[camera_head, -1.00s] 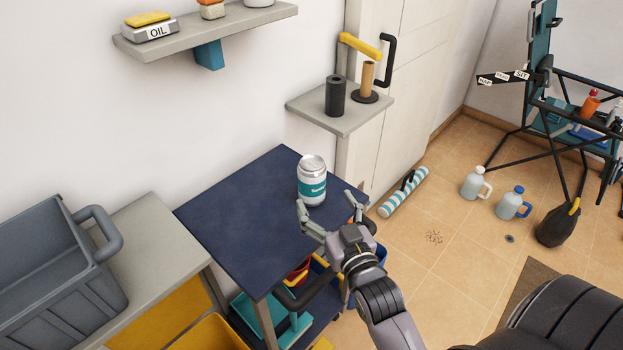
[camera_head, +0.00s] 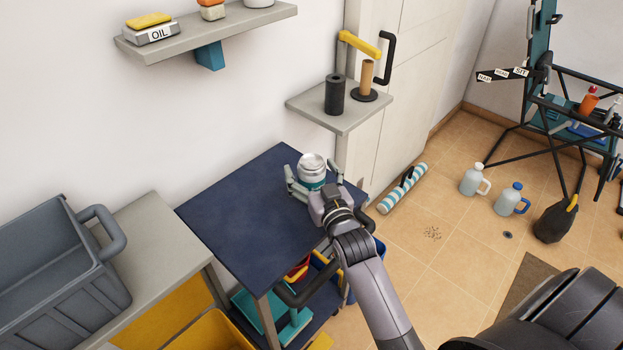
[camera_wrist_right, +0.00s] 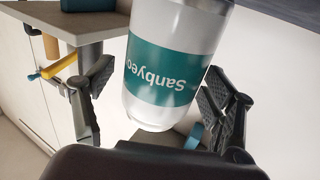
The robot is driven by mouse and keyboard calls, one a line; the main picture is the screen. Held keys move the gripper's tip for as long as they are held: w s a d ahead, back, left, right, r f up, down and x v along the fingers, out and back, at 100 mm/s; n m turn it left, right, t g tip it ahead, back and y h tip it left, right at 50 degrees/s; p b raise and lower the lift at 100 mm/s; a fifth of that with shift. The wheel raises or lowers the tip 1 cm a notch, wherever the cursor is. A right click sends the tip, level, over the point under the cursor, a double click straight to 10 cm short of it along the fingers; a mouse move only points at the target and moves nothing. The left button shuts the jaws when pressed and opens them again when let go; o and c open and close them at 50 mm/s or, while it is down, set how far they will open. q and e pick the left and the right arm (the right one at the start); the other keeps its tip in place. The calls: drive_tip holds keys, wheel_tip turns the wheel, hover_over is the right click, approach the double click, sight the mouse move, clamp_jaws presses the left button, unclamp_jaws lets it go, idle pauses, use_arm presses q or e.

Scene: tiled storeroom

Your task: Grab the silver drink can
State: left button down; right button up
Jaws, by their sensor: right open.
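The silver drink can (camera_head: 312,167) with a teal band stands upright on the dark blue top of the cart (camera_head: 235,215). My right gripper (camera_head: 314,178) is open, with one finger on each side of the can; its palm hides the can's lower part in the head view. In the right wrist view the can (camera_wrist_right: 172,65) appears upside down between the two fingers of the right gripper (camera_wrist_right: 165,100). Gaps show between the fingers and the can there. My left gripper is not in view.
A grey crate (camera_head: 50,262) stands on the grey table (camera_head: 160,240) at left. A small shelf (camera_head: 345,112) with a black roll (camera_head: 334,94) is behind the cart. Jugs (camera_head: 474,180) stand on the floor at right. The cart top left of the can is clear.

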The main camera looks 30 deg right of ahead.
drive_tip(key=shift+c, duration=0.3)
drive_tip(key=c, duration=0.9)
drive_tip(key=shift+o, duration=0.2)
drive_tip(key=shift+r, duration=0.1)
